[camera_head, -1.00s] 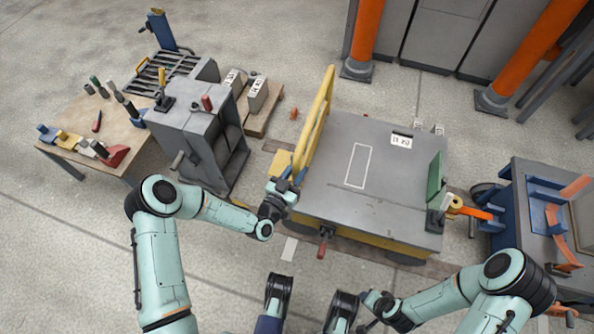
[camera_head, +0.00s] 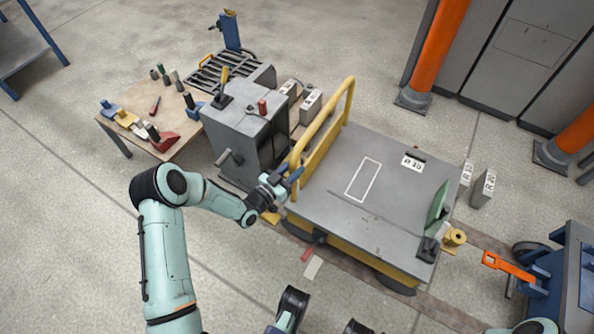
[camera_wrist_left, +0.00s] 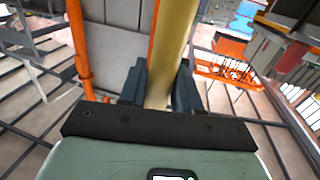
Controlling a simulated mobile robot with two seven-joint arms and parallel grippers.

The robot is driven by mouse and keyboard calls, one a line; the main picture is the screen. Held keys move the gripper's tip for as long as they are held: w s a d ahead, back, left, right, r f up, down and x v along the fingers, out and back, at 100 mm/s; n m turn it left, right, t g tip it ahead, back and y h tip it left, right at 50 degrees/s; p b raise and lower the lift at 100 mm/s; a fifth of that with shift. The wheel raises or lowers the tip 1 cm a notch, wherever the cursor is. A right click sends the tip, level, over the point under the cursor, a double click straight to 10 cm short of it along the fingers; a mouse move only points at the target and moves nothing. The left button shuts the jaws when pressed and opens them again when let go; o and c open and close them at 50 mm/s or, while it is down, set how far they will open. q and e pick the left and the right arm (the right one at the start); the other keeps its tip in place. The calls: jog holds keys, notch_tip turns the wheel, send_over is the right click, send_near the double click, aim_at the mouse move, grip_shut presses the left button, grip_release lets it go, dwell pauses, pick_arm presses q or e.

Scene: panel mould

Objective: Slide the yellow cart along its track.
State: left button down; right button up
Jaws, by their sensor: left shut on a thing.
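The yellow cart (camera_head: 350,252) has a grey flat top with a white outlined rectangle and a label. It stands over a brown track strip (camera_head: 450,305) on the floor. Its yellow push handle (camera_head: 346,105) rises at its left end, close beside a grey cabinet. My left gripper (camera_head: 287,182) is at the near end of this handle. In the left wrist view the yellow bar (camera_wrist_left: 172,60) runs between the dark fingers (camera_wrist_left: 160,88), which are shut on it.
The grey cabinet (camera_head: 243,125) with levers stands just left of the cart. A workbench (camera_head: 135,113) with tools is further left.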

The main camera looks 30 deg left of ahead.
pick_arm(q)
jog(key=shift+a, duration=0.45)
jog(key=c, duration=0.9)
grip_release()
jog(key=shift+d, duration=0.15)
jog(key=shift+s, duration=0.15)
pick_arm(e)
jog(key=shift+r, duration=0.1)
pick_arm(q)
jog(key=p+v, duration=0.3)
jog(key=v, duration=1)
jog(key=shift+s, duration=0.1)
pick_arm(e)
jog(key=w+a+r+t, duration=0.1)
jog(key=w+r, duration=0.3)
jog(key=shift+r+t, duration=0.3)
